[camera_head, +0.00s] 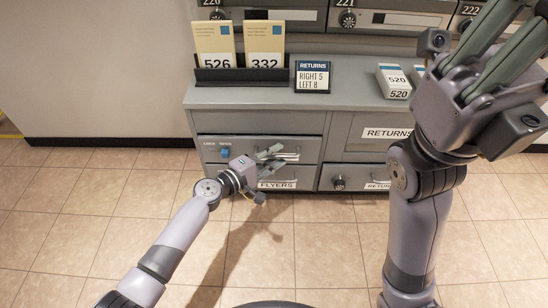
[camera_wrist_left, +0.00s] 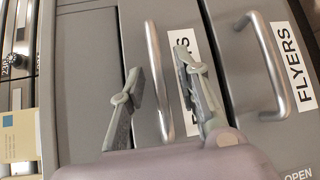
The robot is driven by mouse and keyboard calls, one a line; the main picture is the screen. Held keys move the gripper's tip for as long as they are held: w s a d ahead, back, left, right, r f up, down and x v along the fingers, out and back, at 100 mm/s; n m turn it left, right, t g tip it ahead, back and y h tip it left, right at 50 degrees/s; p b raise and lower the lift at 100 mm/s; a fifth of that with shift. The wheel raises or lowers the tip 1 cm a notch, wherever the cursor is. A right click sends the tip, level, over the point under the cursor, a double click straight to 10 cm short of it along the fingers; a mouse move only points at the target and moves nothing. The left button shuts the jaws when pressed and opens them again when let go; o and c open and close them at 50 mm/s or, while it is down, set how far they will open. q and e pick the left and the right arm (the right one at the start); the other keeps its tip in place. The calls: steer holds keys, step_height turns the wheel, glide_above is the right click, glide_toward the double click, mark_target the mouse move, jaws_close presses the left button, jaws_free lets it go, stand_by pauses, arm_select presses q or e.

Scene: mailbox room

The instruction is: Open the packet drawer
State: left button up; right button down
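The packet drawer (camera_head: 315,150) is the upper left drawer of the grey cabinet, with a bar handle and a blue knob (camera_head: 225,153) under "LOCK OPEN". It looks shut. My left gripper (camera_head: 270,157) is at its handle. In the left wrist view the handle (camera_wrist_left: 160,80) shows between my two spread fingers (camera_wrist_left: 165,90), and nothing is gripped. Whether the fingertips reach past the bar is unclear. The drawer's label (camera_wrist_left: 203,62) is mostly hidden behind one finger. My right gripper (camera_head: 500,50) is raised at the top right, its fingertips cut off by the frame edge.
The flyers drawer (camera_head: 230,174), with its own handle (camera_wrist_left: 270,65), is just below. Returns drawers (camera_head: 375,130) are to the right. On top stand cards 526 and 332 in a dark holder (camera_head: 242,76), a returns sign (camera_head: 312,77) and 520 packets (camera_head: 394,82). Tiled floor (camera_head: 90,190) is clear.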

arm_select(q)
steer(key=shift+c, duration=0.2)
jaws_close()
stand_by(0.7)
